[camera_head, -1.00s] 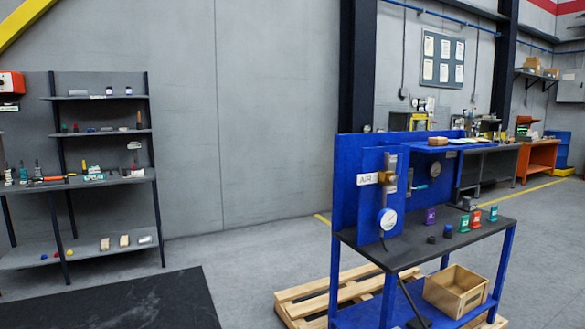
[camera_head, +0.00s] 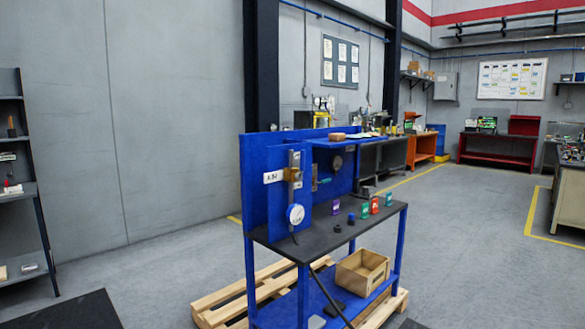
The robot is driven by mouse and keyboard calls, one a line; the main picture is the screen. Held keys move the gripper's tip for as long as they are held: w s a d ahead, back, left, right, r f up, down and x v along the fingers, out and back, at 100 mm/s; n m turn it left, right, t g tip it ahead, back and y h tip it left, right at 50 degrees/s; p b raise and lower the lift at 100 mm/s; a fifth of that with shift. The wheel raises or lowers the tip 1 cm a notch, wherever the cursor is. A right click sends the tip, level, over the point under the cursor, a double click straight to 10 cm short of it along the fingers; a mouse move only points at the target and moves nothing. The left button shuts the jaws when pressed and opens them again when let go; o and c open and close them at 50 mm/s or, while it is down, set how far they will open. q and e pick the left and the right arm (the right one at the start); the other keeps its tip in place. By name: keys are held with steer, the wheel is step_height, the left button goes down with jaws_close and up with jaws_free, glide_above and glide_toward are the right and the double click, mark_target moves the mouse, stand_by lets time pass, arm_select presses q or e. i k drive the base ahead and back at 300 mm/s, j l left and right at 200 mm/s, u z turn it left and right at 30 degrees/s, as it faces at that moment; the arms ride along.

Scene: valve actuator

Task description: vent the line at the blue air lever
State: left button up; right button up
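A blue workbench (camera_head: 262,190) with a dark top stands right of the middle in the head view, a few steps away. On its upright panel is a white label (camera_head: 273,176) that seems to read AIR. Beside the label is a brass-coloured valve body (camera_head: 292,174) on a vertical grey plate. A round white gauge (camera_head: 295,214) sits below it. A small teal handle (camera_head: 324,181) shows to the right of the valve. I cannot make out a blue lever apart from the blue panel. Neither of my grippers is in view.
Several small coloured items, among them a red one (camera_head: 374,205), stand on the bench top. A wooden crate (camera_head: 362,272) is on its lower shelf. A wooden pallet (camera_head: 212,311) lies on the floor under and behind the bench.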

mark_target(298, 174)
steer(key=i+j, duration=0.25)
steer(key=i, duration=0.2)
steer(key=i+j+z, duration=0.1)
steer(key=i+j, duration=0.15)
steer(key=i, duration=0.2)
